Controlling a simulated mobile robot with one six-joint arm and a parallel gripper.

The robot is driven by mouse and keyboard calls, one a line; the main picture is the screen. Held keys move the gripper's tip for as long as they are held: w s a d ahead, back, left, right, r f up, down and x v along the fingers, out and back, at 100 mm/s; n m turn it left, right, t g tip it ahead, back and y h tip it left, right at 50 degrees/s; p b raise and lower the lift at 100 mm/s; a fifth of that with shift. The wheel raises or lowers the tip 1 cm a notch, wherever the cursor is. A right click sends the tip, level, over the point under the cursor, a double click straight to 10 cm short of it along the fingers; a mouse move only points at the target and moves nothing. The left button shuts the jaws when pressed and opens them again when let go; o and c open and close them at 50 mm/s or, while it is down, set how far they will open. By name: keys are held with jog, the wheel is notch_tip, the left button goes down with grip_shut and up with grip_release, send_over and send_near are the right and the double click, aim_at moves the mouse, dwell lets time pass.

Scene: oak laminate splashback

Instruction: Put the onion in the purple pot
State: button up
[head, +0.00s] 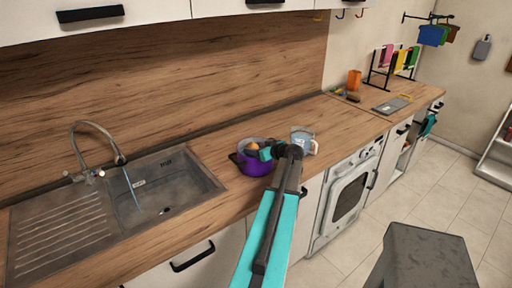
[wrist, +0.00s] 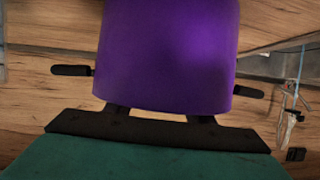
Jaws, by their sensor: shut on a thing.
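The purple pot (head: 243,168) stands on the wooden counter, right of the sink. In the wrist view the pot's wall (wrist: 165,50) fills the upper middle, with dark handles at its sides. The orange-brown onion (head: 252,146) shows at the pot's opening. My gripper (head: 264,153) reaches over the pot's right rim and is shut on the onion. In the wrist view the pot's wall hides my fingertips and the onion. Whether the onion touches the pot's bottom cannot be seen.
A pale blue-and-white jug (head: 301,138) stands close behind my wrist, right of the pot. The sink (head: 160,190) with its tap is to the left. A grey board (head: 391,105), an orange cup (head: 354,80) and a rack are farther right. Counter between is clear.

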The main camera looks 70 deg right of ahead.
jog(key=shift+f, duration=0.25)
jog(key=o, duration=1.1)
jog(key=shift+a, duration=0.1)
jog(key=shift+s, duration=0.1)
jog(key=shift+r+b, duration=0.35)
jog(key=shift+b, duration=0.2)
jog(key=b+v, duration=0.2)
jog(key=v, duration=1)
jog(key=shift+r, duration=0.2)
